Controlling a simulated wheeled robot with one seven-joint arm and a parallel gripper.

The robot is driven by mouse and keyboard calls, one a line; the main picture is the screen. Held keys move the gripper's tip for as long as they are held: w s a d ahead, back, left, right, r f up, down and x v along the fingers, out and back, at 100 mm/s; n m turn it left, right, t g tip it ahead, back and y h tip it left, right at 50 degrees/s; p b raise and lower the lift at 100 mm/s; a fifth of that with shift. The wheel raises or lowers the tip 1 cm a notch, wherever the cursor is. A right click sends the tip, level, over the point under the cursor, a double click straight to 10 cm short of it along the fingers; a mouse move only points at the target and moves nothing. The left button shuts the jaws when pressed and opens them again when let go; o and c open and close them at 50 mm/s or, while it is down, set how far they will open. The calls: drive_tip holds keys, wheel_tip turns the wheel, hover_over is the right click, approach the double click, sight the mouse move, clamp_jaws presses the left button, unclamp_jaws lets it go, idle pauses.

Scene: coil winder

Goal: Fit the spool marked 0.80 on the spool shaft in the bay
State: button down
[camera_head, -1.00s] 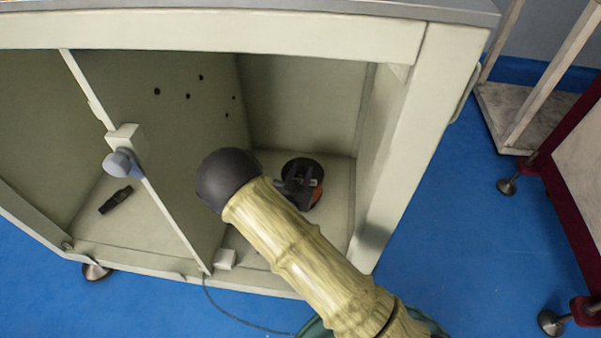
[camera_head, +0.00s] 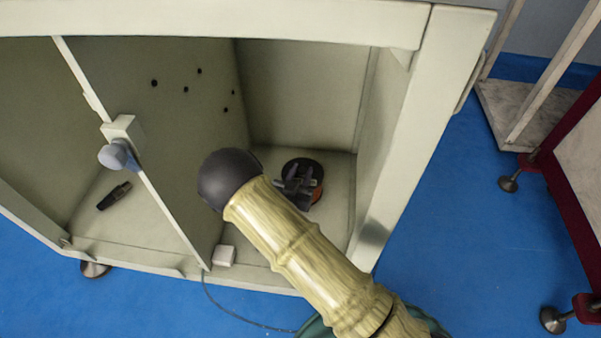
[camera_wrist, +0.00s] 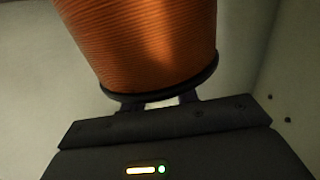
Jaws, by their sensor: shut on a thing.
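A spool of copper-orange wire with black flanges (camera_wrist: 145,40) fills the upper middle of the wrist view. My gripper (camera_wrist: 160,100) is shut on it at its near black flange. In the head view the spool (camera_head: 319,193) shows in the right-hand bay of the cabinet, partly behind my gripper (camera_head: 297,186). I cannot read any marking on the spool. I cannot tell whether it is held clear of the bay floor. No spool shaft can be made out in either view.
The pale cabinet (camera_head: 405,150) has a partition (camera_head: 190,120) with several dark holes left of the spool. A grey knob (camera_head: 116,155) sits on its front edge. A small dark object (camera_head: 114,196) lies in the left bay. A red-framed stand (camera_head: 560,200) is at right.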

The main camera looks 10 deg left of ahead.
drive_tip(key=shift+w+f+b, duration=0.1)
drive_tip(key=shift+f+b, duration=0.25)
drive_tip(key=shift+f, duration=0.2)
drive_tip(key=c, duration=1)
unclamp_jaws()
drive_tip(key=shift+f, duration=0.2)
drive_tip(key=shift+s+r, duration=0.1)
drive_tip(key=shift+s, duration=0.4)
drive_tip(key=s+a+p, duration=0.2)
drive_tip(key=s+p, duration=0.5)
drive_tip(key=s, duration=0.9)
drive_tip(key=shift+s+a, duration=0.2)
drive_tip(key=shift+a, duration=0.05)
